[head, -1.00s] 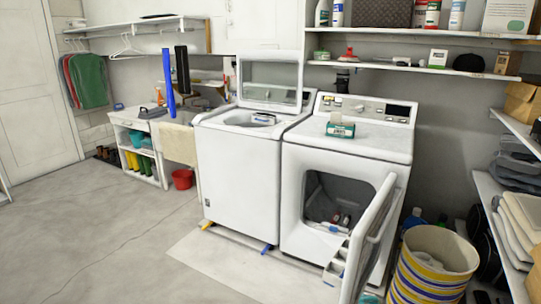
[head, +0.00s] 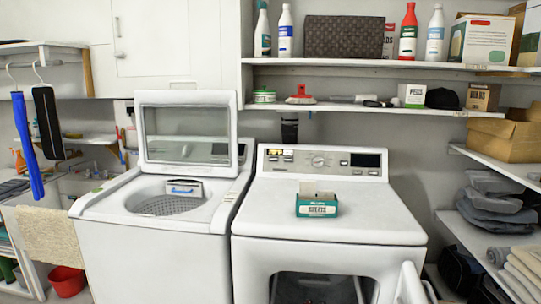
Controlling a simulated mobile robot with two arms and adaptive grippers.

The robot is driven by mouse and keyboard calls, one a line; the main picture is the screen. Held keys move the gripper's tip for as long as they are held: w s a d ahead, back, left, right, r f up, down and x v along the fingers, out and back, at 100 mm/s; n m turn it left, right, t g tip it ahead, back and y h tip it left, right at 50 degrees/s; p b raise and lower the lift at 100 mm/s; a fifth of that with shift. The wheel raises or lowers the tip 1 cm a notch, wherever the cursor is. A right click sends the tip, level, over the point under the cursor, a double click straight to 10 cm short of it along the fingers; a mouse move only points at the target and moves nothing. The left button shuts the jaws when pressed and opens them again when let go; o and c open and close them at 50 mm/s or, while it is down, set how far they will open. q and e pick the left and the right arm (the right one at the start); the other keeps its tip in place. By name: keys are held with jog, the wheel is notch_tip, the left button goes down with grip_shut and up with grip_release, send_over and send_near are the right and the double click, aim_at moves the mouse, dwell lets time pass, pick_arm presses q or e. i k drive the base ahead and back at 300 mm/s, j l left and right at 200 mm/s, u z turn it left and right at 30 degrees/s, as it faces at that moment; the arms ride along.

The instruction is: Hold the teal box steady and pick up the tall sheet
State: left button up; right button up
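The small teal box (head: 317,210) with a white label stands on the white top of the dryer, near the middle of the head view. A pale sheet (head: 308,188) sticks up out of its open top at the left, and a shorter pale piece (head: 327,197) shows at the right. The sheets are small here, so their exact edges are hard to tell. Neither of my grippers is in view, and nothing touches the box or the sheet.
The dryer top (head: 385,220) is clear around the box. The dryer door (head: 412,285) hangs open below. The washer (head: 150,255) stands at left with its lid (head: 190,130) raised. A loaded shelf (head: 385,107) runs above, and side shelves (head: 500,162) stand at right.

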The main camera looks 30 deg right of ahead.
aim_at(307, 188)
jog(key=i+z, duration=0.35)
jog(key=i+j+z, duration=0.2)
jog(key=i+z, duration=0.15)
jog(key=i, duration=0.2)
jog(key=i+j+z, duration=0.35)
jog(key=i+l, duration=0.1)
